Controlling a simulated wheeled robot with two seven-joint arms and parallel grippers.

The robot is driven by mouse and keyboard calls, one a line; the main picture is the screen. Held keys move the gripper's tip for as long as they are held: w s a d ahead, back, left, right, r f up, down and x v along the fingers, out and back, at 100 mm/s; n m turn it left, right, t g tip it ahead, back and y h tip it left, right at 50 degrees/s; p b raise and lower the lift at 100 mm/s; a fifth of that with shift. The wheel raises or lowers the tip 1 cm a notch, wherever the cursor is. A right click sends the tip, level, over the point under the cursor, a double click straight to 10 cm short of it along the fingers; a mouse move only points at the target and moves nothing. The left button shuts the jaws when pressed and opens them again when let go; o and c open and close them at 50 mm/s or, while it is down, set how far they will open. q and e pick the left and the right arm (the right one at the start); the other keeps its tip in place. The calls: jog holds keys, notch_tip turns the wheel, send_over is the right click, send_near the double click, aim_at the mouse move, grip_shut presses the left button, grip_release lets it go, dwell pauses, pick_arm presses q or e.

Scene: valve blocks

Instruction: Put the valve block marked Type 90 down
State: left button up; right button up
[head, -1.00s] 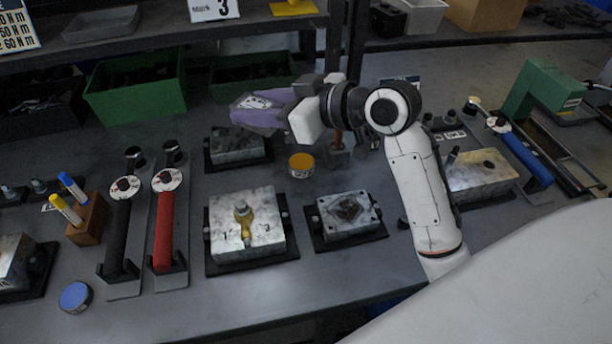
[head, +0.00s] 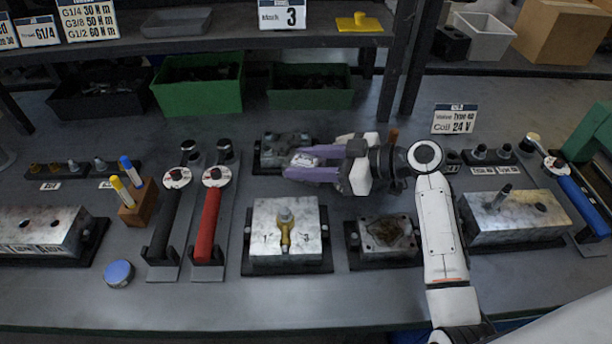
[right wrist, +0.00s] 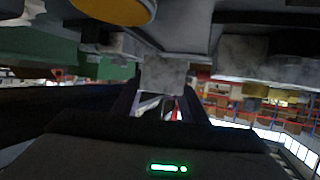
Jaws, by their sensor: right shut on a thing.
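My right gripper (head: 298,168) reaches in from the right in the head view, with purple fingers. It is shut on a small grey valve block (right wrist: 165,75), seen between the dark fingers in the right wrist view. My left gripper is not in view.
A large block with a brass fitting (head: 286,245) and a smaller block (head: 388,232) sit in front. Red (head: 208,225) and black torque wrenches stand to the left. Green bins (head: 200,85) line the back. A yellow lid (right wrist: 115,8) shows close in the wrist view.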

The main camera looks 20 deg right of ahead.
jog(key=shift+f, duration=2.1)
jog(key=shift+f, duration=0.2)
jog(key=o, duration=1.1)
jog(key=shift+r, duration=0.1)
